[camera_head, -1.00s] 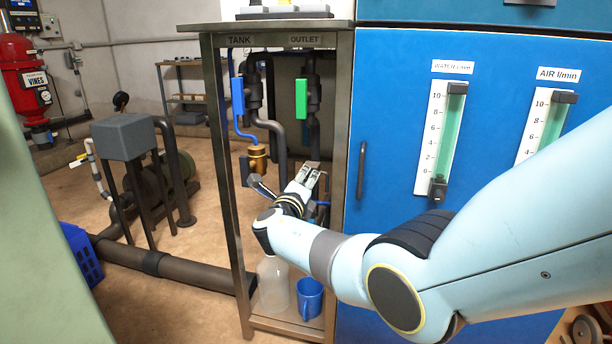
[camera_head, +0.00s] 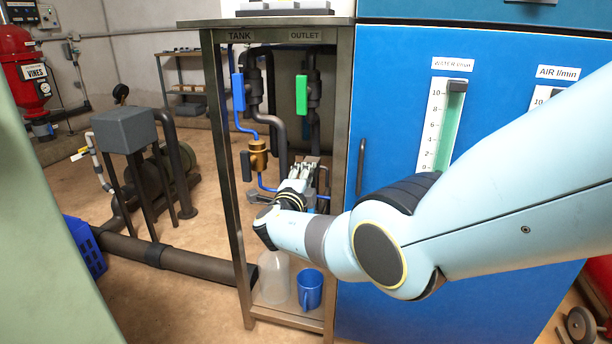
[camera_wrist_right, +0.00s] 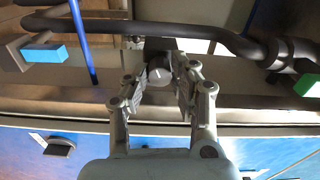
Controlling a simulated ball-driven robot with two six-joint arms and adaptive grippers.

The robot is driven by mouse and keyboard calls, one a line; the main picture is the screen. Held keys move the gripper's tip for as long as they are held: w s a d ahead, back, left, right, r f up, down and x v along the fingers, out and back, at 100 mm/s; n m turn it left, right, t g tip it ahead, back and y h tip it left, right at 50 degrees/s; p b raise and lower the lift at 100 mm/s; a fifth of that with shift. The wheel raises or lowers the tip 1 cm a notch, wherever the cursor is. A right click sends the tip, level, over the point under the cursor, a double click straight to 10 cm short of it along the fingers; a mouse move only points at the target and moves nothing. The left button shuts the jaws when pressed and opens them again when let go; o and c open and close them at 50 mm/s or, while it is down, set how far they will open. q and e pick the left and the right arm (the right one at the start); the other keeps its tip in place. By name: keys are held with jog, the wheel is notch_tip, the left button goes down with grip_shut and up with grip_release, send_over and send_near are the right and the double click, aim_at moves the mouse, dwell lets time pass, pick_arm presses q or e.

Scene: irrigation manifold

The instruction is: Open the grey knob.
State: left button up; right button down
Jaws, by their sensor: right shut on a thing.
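My right gripper (camera_head: 301,171) reaches into the metal-framed manifold stand from the right, low between the pipes, below the green handle. In the right wrist view its two fingers (camera_wrist_right: 160,92) are closed around a small round grey knob (camera_wrist_right: 159,74), with one finger on each side of it. The knob sits on a dark fitting below a dark pipe. In the head view the gripper hides the knob, and I cannot tell how far it is turned. My left gripper is not in view.
A blue handle (camera_head: 238,92) hangs under the TANK label and a green handle (camera_head: 301,95) under the OUTLET label. A brass fitting (camera_head: 258,155) is left of the gripper. A blue mug (camera_head: 310,289) and a clear bottle (camera_head: 273,277) stand on the lower shelf. The blue cabinet (camera_head: 400,150) borders the right.

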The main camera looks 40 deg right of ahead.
jog(key=shift+a+f, duration=0.1)
jog(key=c, duration=1.1)
grip_release()
jog(key=v, duration=1.2)
jog(key=shift+s, duration=0.1)
